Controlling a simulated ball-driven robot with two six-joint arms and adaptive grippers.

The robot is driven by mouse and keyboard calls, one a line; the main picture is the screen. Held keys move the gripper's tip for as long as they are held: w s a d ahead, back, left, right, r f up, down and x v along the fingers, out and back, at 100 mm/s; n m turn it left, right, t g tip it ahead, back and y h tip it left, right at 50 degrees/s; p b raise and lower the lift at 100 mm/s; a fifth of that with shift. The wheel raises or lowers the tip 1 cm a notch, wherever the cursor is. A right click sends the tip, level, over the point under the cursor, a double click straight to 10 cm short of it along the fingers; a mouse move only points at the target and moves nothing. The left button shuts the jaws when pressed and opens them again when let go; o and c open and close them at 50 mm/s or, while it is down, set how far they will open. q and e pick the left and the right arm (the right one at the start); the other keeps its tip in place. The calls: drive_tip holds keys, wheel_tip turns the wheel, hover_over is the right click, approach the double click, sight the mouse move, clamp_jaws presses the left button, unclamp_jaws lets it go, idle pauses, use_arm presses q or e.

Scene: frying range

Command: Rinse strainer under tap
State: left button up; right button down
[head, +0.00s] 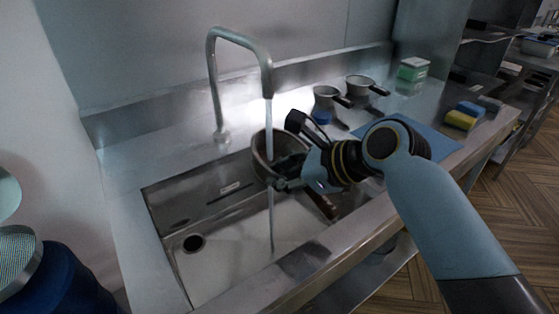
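The strainer (258,147), a round metal bowl, is held above the sink (225,265). The tap (212,85) stands behind the sink with its spout bent over it. A stream of water (271,225) runs from the spout, meets the strainer and shows again below it, reaching the sink floor. My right gripper (284,180) is at the right side of the strainer and appears shut on it. The gripper hides part of the bowl, so the exact grip is hard to see. A brown handle-like piece (322,204) shows below the gripper. My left gripper is not in view.
Two small pans (326,95) (359,86) with dark handles stand at the back of the counter. A green and white box (413,68) is further right. A blue mat (440,141) and sponges (460,120) lie on the right. The sink's drain (194,243) is uncovered.

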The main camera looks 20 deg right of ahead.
idle(0.3)
drive_tip(key=shift+w+d+p, duration=0.25)
drive_tip(key=shift+w+p, duration=0.15)
drive_tip(key=shift+w, duration=0.1)
drive_tip(key=shift+s+d+p, duration=0.35)
drive_tip(key=shift+d+p, duration=0.1)
drive_tip(key=shift+d, duration=0.3)
drive_tip(key=shift+s+d+p, duration=0.4)
drive_tip(key=shift+d, duration=0.3)
drive_tip(key=shift+s+d+p, duration=0.35)
drive_tip(key=shift+d+p, duration=0.1)
drive_tip(key=shift+d, duration=0.3)
drive_tip(key=shift+s+d+p, duration=0.3)
drive_tip(key=shift+s+d, duration=0.05)
drive_tip(key=shift+d, duration=0.35)
drive_tip(key=shift+s+d+p, duration=0.25)
drive_tip(key=shift+s+d, duration=0.1)
drive_tip(key=shift+d, duration=0.35)
drive_tip(key=s+d+r+p, duration=0.2)
drive_tip(key=d+r+p, duration=0.2)
drive_tip(key=p, duration=0.2)
drive_tip(key=shift+d, duration=0.25)
